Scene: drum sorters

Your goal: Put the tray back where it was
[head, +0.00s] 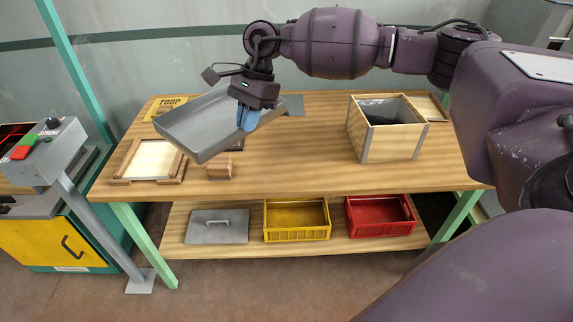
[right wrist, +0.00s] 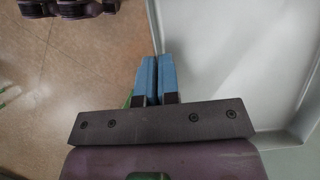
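The grey tray (head: 205,125) is empty and tilted in the head view, above the left part of the table. My right gripper (head: 247,118) is at its right side, with blue fingers pointing down over the rim. In the right wrist view the fingers (right wrist: 157,80) are close together at the edge of the pale tray (right wrist: 225,60), so they look shut on its rim; the exact contact is hidden. My left gripper does not show in the head view.
On the wooden table (head: 310,150) are a wooden frame (head: 118,162), a small wooden block (head: 220,170), a yellow sign (head: 165,105), a grey flat patch (head: 294,105) and an open box (head: 391,142). A grey lid (head: 217,230), yellow crate (head: 297,234) and red crate (head: 380,230) sit below.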

